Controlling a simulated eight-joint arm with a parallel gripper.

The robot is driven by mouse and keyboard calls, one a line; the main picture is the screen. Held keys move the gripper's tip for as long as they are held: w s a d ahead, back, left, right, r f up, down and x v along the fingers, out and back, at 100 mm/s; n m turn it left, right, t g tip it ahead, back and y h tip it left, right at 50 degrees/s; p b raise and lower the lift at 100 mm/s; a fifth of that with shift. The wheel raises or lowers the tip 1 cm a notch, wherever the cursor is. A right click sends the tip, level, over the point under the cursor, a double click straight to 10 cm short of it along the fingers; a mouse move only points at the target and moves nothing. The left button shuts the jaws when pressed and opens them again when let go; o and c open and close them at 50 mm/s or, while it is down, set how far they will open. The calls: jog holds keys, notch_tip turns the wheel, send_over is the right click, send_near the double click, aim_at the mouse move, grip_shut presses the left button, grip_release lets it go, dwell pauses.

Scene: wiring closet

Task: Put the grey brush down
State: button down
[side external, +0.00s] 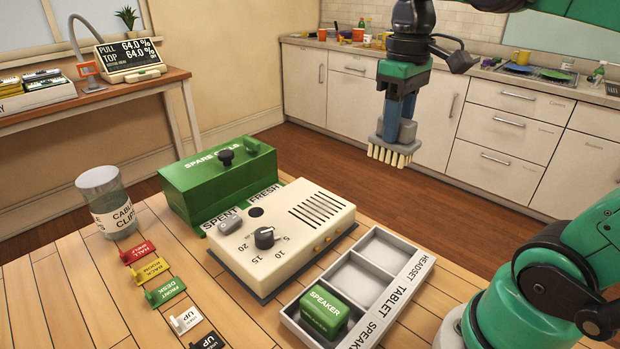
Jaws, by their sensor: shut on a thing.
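The grey brush (389,150) has a grey body and a row of pale bristles pointing down. My gripper (398,118) is at the upper right in the side external view, pointing down. It is shut on the grey brush and holds it in the air, above and beyond the right side of the table. The bristles touch nothing that I can see. The gripper's fingers partly hide the top of the brush.
A cream box with a dial (295,232) stands mid-table, with a green box (215,185) behind it. A compartment tray (388,290) holds a green speaker block (324,311). A glass jar (106,203) and several coloured tags (150,270) are at left. Bare wood shows at front left.

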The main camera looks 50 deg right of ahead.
jog(key=shift+s+a+r, duration=0.1)
jog(key=shift+s+r, duration=0.2)
jog(key=shift+s, duration=0.6)
notch_tip(320, 180, down, 20)
jog(key=shift+r, duration=0.15)
jog(key=c, duration=0.5)
grip_release()
jog(key=shift+c, duration=0.2)
notch_tip(320, 180, up, 12)
jog(key=w+a+f+t, duration=0.2)
jog(key=w+a+t, duration=0.3)
jog(key=a+t, duration=0.2)
